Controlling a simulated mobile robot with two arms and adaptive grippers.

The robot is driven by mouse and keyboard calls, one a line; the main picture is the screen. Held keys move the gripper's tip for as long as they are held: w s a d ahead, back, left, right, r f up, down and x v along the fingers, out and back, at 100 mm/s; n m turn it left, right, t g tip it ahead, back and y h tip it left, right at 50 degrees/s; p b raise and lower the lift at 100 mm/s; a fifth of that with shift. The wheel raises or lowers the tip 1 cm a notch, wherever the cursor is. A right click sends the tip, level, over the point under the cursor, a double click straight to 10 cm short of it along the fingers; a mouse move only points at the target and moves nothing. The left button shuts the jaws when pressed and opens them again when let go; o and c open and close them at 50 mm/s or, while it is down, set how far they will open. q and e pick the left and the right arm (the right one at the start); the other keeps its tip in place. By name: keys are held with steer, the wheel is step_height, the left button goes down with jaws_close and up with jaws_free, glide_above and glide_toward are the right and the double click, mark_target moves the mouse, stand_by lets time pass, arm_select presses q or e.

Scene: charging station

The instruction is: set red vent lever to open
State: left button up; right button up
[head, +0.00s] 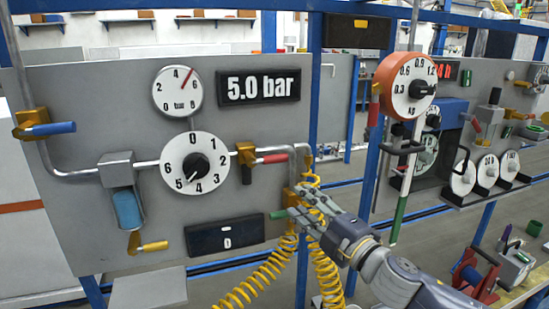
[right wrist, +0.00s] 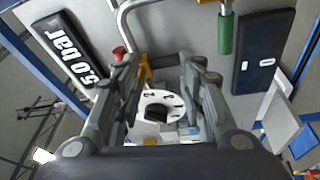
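The red lever (head: 273,158) on the grey panel lies about level, pointing right from its yellow valve body (head: 246,154) along the pipe. In the right wrist view only the red tip (right wrist: 119,52) shows beside the left-hand finger, next to the yellow valve body (right wrist: 145,68); the rest is hidden. My right gripper (head: 297,204) is below and right of the red lever, apart from it in the head view. Its two fingers (right wrist: 160,72) are spread with nothing held between them. My left gripper is not in view.
A green handle (head: 278,214) is close to my right fingers. Yellow coiled hoses (head: 325,255) hang beside and behind the right gripper. A numbered dial (head: 194,180) and a blue cylinder (head: 127,210) are left of the lever. The display reads 5.0 bar (head: 258,87).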

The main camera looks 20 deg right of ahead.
mark_target(278, 160)
step_height(278, 160, up, 5)
steer(key=n+y, duration=0.3)
steer(key=n, duration=0.1)
steer(key=p+x, duration=0.1)
steer(key=x, duration=0.2)
steer(key=p+x, duration=0.2)
steer(key=x, duration=0.1)
steer(key=p+x, duration=0.2)
steer(key=x, duration=0.1)
steer(key=shift+w+d+r, duration=0.15)
steer(key=shift+w+r, duration=0.05)
steer(key=shift+r, duration=0.1)
steer(key=shift+p+x, duration=0.3)
steer(key=shift+x, duration=0.45)
steer(key=shift+f, duration=0.15)
jaws_close()
